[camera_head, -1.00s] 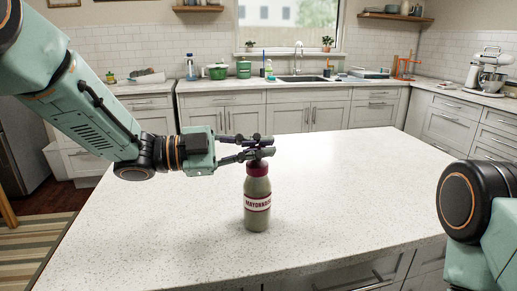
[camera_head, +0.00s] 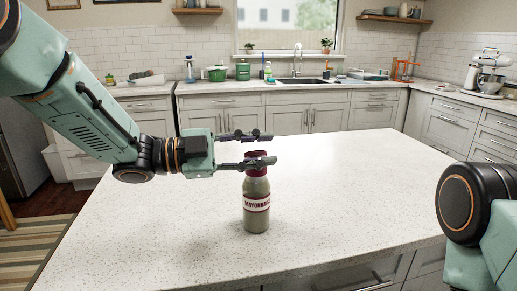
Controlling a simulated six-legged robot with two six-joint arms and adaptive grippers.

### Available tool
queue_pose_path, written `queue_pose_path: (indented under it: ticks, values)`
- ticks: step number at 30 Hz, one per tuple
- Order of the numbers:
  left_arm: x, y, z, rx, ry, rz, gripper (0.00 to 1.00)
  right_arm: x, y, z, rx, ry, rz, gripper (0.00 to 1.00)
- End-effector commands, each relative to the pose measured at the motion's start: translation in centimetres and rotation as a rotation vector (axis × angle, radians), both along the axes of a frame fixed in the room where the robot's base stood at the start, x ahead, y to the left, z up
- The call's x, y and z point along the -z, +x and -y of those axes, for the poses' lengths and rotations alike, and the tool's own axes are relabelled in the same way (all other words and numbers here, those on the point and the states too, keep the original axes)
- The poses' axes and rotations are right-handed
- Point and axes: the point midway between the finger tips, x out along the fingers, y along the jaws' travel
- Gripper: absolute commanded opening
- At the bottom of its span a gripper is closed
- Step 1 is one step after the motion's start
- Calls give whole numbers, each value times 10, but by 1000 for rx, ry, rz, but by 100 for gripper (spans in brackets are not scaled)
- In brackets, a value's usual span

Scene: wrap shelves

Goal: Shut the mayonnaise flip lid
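The mayonnaise bottle (camera_head: 256,218) stands upright on the white speckled island, with a label and a dark red cap (camera_head: 257,173). My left gripper (camera_head: 262,148) reaches in from the left at the height of the cap, its two fingers apart with nothing visible held between them. The lower, nearer finger crosses in front of the cap and hides part of it. A bit of dark red shows just above that finger. I cannot tell whether the flip lid is shut, or whether the finger touches the cap. My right gripper is out of view.
The island top (camera_head: 350,190) is otherwise clear around the bottle. My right arm shows at the right edge. A back counter with a sink (camera_head: 298,80), a green pot (camera_head: 217,74) and a stand mixer (camera_head: 491,75) lies well beyond.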

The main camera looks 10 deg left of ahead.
Motion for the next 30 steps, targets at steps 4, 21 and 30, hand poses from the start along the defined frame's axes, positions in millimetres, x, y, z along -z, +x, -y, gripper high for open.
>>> queue_pose_path:
  ticks: [4,21,30]
  values:
    - [0,0,0,-1,-1,0,32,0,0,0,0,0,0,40]
    - [-2,-19,-70,-4,-6,1,32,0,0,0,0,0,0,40]
    - [-1,-29,-106,-2,-3,1,32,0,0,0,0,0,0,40]
